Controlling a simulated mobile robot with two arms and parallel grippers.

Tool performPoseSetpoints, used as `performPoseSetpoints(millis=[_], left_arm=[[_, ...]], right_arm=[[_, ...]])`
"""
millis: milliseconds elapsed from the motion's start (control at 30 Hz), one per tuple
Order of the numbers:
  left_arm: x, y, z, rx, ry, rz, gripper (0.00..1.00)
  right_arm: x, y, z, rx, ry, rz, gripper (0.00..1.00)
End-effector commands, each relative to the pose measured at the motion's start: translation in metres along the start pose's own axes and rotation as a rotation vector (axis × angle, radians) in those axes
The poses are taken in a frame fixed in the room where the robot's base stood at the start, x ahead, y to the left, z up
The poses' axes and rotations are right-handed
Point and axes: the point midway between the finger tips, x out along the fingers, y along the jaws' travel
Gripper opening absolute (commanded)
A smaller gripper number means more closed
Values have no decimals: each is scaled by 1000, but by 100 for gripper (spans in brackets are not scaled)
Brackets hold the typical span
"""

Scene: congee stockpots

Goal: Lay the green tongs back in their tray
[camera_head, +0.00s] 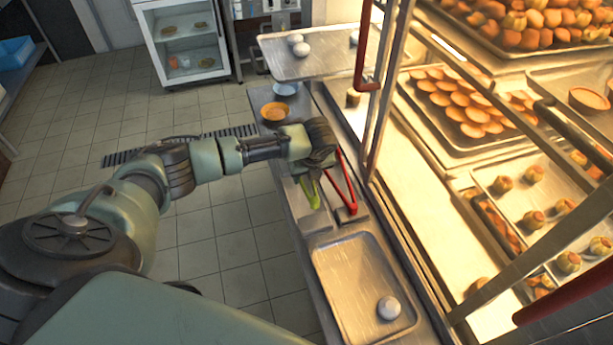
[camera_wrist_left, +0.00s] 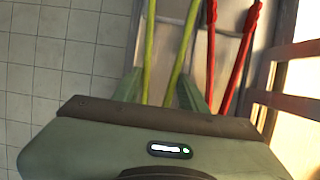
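The green tongs (camera_head: 313,194) lie along the counter beside the red tongs (camera_head: 349,197), partly hidden by my left gripper (camera_head: 316,170). In the left wrist view, the two arms of the green tongs (camera_wrist_left: 149,48) run between the fingers of my left gripper (camera_wrist_left: 160,78). The fingers are very close to the tongs' outer sides; I cannot tell whether they press on them. The metal tray (camera_head: 318,221) is below the tongs, and part of it is hidden by my gripper. My right gripper is not in view.
A larger metal tray (camera_head: 345,275) with a white round item (camera_head: 388,308) is nearer on the counter. An orange bowl (camera_head: 274,112) is beyond my gripper. The red tongs (camera_wrist_left: 211,50) are close on the right. The warming cabinet's frame (camera_head: 385,85) rises to the right.

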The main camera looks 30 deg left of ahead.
Motion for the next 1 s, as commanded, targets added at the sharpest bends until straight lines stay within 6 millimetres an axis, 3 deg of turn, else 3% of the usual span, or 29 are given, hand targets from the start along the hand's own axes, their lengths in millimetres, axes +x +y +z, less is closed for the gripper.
performPoseSetpoints(millis=[633, 1000], left_arm=[[56, -4, -17, 6, 0, -3, 37], [70, 2, -30, 0, 1, -1, 37]], right_arm=[[68, -2, 7, -2, -1, -1, 100], [63, -6, 6, -1, -1, -6, 100]])
